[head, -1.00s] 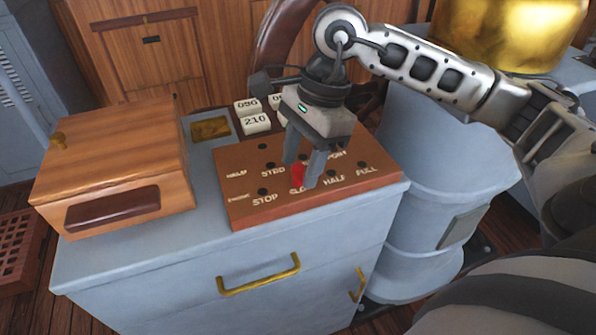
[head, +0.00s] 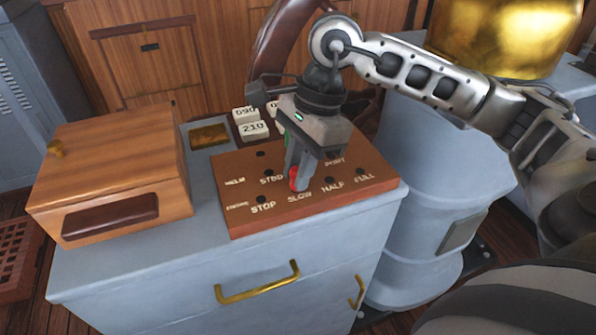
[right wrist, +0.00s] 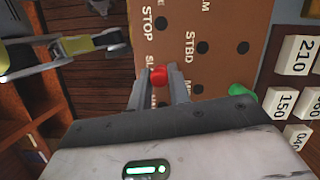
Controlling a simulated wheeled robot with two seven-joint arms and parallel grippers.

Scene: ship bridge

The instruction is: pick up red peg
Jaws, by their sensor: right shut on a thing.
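The red peg (head: 294,178) is between the fingertips of my right gripper (head: 298,180), just above the SLOW label on the brown peg board (head: 240,192). My right gripper is shut on the red peg. In the right wrist view the peg (right wrist: 159,76) shows as a red round end between the two fingers. The fingers hide part of the peg, and I cannot tell whether its lower end is in a hole. In the right wrist view, another gripper (right wrist: 110,45) shows at the upper left; its jaw state is unclear.
A green peg (right wrist: 238,90) shows beside the right gripper in the right wrist view. White numbered blocks (head: 254,129) stand behind the board. A wooden box (head: 110,160) stands on the left of the grey cabinet top (head: 110,262). A brass drawer handle (head: 258,290) is on the cabinet front.

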